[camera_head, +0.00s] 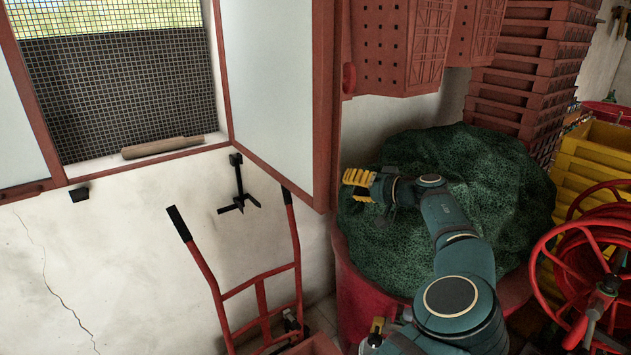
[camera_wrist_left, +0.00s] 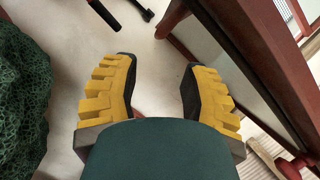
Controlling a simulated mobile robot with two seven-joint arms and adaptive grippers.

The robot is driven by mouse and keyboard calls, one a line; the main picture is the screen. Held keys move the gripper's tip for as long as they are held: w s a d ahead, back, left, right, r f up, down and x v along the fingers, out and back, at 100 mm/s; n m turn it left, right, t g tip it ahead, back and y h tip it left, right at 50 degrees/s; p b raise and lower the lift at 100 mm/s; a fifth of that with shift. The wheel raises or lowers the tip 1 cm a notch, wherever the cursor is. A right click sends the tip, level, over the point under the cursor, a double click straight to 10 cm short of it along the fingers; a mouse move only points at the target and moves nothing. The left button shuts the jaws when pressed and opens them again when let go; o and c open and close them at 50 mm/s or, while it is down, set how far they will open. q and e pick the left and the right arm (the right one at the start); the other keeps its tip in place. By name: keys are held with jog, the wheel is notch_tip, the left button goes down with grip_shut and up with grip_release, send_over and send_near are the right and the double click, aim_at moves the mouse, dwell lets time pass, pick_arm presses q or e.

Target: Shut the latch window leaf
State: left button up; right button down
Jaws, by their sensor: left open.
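The window leaf (camera_head: 325,100) stands swung open, with a red-brown frame and a pale pane. A red round knob (camera_head: 348,78) shows at its outer edge. My left gripper (camera_head: 357,185) has yellow ribbed fingers and is just right of the leaf's lower outer corner, empty. In the left wrist view my gripper (camera_wrist_left: 160,95) is spread wide, and the leaf's frame (camera_wrist_left: 265,60) runs close past the right finger. I cannot tell whether they touch. My right gripper does not show.
A wooden stick (camera_head: 163,146) lies on the sill by the mesh opening. Below are a black bracket (camera_head: 238,190) and a red hand truck (camera_head: 262,290). A dark green netting heap (camera_head: 470,170) fills a red tub under my arm. Red crates (camera_head: 525,80) and a hose reel (camera_head: 590,265) stand right.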

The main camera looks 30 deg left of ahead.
pick_arm(q)
jog(key=p+x, duration=0.1)
jog(key=x, duration=1)
jog(key=shift+a+f, duration=0.15)
jog(key=shift+a, duration=0.2)
grip_shut()
